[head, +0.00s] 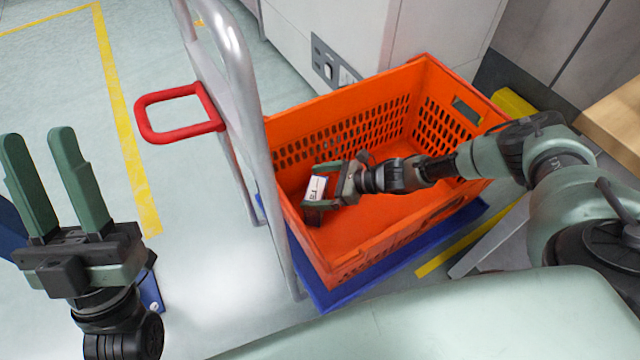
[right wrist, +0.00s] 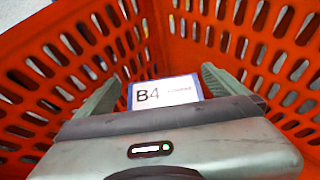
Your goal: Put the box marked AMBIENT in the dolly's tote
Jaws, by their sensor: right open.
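The orange tote (head: 420,75) stands on the blue dolly (head: 345,295) beside a grey metal handle. My right gripper (head: 316,190) reaches down inside the tote, near its left side. It is open, with a small box (head: 316,187) between its fingers. In the right wrist view the box (right wrist: 165,92) has a white label with "B4" and a smaller word too blurred to read, and blue edges. I cannot tell whether it rests on the tote floor. My left gripper (head: 36,140) is open and empty, outside the tote at the far left.
A red loop handle (head: 180,112) sticks out from the grey metal handle (head: 235,70), between my left gripper and the tote. A pale machine (head: 350,40) stands behind the tote. A wooden surface (head: 615,120) is at the right edge.

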